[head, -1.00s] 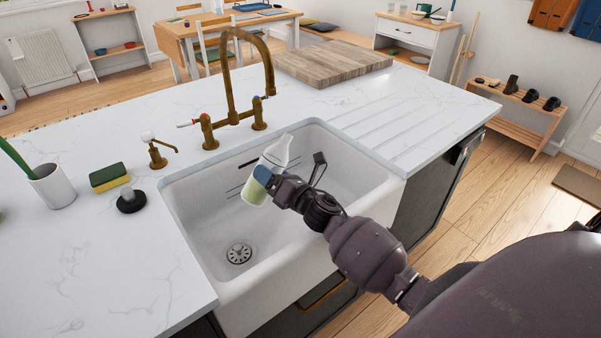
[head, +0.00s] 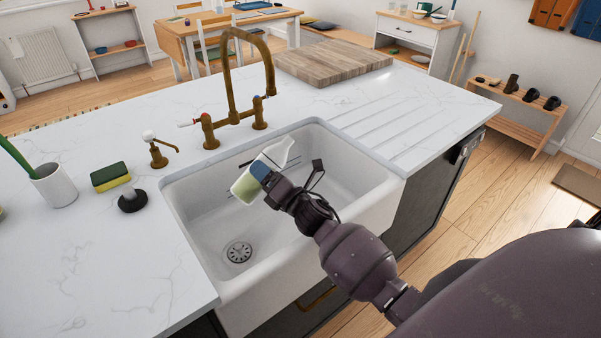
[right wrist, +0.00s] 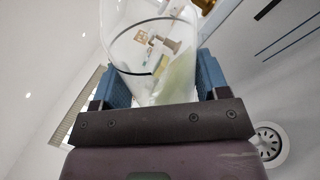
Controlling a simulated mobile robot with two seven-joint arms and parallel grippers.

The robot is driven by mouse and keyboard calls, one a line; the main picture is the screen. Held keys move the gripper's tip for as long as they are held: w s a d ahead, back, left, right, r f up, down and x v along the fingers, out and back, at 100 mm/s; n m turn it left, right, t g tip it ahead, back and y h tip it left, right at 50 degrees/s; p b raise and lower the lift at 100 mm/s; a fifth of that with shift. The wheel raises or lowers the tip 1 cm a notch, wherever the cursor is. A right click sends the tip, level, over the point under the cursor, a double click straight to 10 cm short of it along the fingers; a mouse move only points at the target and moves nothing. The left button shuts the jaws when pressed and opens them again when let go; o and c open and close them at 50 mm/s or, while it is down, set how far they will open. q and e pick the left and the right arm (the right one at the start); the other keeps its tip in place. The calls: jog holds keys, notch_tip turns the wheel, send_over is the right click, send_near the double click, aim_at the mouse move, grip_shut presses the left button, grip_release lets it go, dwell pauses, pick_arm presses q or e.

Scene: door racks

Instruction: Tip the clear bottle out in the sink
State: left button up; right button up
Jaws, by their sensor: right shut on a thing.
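The clear bottle (head: 276,155) is held over the sink (head: 212,205) by my right gripper (head: 261,172). It holds some pale green liquid and is tilted, with its neck up to the right and its base down to the left. In the right wrist view the clear bottle (right wrist: 150,45) sits between the two blue fingers of my right gripper (right wrist: 155,85), with the green liquid low on its right side. The sink drain (head: 238,252) lies below and left of the bottle. My left gripper is not in view.
A brass tap (head: 232,85) arches behind the sink. A wooden board (head: 333,62) lies at the back right.

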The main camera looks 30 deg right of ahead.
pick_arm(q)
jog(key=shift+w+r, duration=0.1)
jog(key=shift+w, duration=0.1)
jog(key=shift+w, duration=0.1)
pick_arm(e)
jog(key=shift+a+m, duration=0.15)
jog(key=shift+m, duration=0.35)
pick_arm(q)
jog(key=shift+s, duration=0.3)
pick_arm(e)
jog(key=shift+a+m+t+h, duration=0.2)
jog(key=shift+m+t+h, duration=0.1)
jog(key=shift+m, duration=0.4)
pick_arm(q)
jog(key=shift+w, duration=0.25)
pick_arm(e)
jog(key=shift+a+m, duration=0.2)
jog(key=shift+m, duration=0.5)
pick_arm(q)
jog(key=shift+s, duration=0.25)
pick_arm(e)
jog(key=shift+d+r+m+h, duration=0.1)
jog(key=shift+d+m+h, duration=0.2)
jog(key=shift+m, duration=0.25)
jog(key=shift+d+m+h, duration=0.15)
jog(key=shift+m+h, duration=0.25)
jog(key=shift+m, duration=0.15)
